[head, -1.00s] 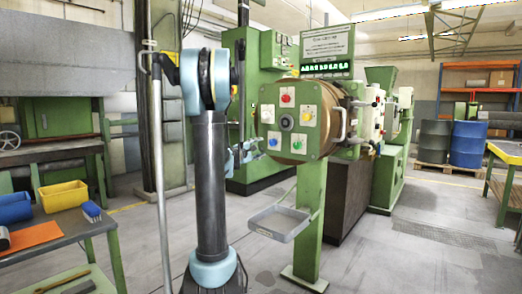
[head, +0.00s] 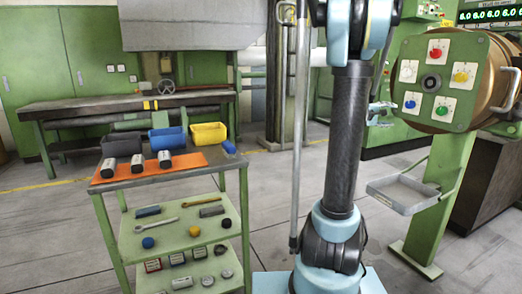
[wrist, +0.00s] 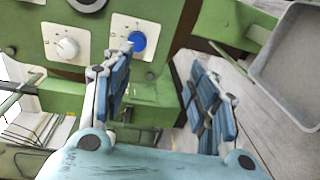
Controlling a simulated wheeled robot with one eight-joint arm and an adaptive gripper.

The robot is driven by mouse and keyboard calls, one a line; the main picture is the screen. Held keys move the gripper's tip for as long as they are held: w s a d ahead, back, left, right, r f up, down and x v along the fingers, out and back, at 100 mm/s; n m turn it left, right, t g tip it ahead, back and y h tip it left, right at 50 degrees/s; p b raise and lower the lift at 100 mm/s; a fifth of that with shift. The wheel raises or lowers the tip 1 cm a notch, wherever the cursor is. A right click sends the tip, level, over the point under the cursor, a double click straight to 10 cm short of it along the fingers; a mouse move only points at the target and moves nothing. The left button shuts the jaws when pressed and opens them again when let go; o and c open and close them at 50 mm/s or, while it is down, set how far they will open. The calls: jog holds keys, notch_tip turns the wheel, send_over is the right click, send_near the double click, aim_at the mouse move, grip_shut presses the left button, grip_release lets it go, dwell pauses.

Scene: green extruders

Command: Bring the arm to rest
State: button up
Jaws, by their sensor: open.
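My gripper (wrist: 163,72) is open, with nothing visible between its blue-padded fingers. In the wrist view it points at the green control panel (wrist: 112,86), and the left fingertip overlaps the edge of the blue knob (wrist: 138,41). I cannot tell whether they touch. In the head view my gripper (head: 381,112) shows small, just left of the panel (head: 455,62), partly hidden behind my upright arm. The panel also carries red, yellow and green knobs.
A grey tray (head: 404,195) hangs below the panel on a green post (head: 441,212). A tool cart (head: 172,178) with bins and several tools stands at left. A grey pole (head: 300,120) rises beside my arm. Floor between cart and arm is partly clear.

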jog(key=s+a+f+m+g+y, duration=0.1)
jog(key=s+a+f+y, duration=0.4)
jog(key=s+a+f, duration=0.3)
jog(key=s+a+f+m+g+y, duration=0.2)
jog(key=s+a+f+y, duration=0.3)
jog(key=s+a+f, duration=0.4)
jog(key=s+a+f+m+g+y, duration=0.1)
jog(key=s+a+f+m+y, duration=0.1)
jog(key=s+a+f+y, duration=0.3)
jog(key=s+a+f, duration=0.2)
jog(key=s+a, duration=0.3)
jog(key=a, duration=0.3)
jog(key=s+a+f, duration=0.2)
jog(key=s+a, duration=0.3)
jog(key=a, duration=0.2)
jog(key=shift+s+a+g+y, duration=0.3)
jog(key=shift+s+a+g, duration=0.05)
jog(key=shift+s+g, duration=0.05)
jog(key=shift+w+f, duration=0.25)
jog(key=shift+w, duration=0.25)
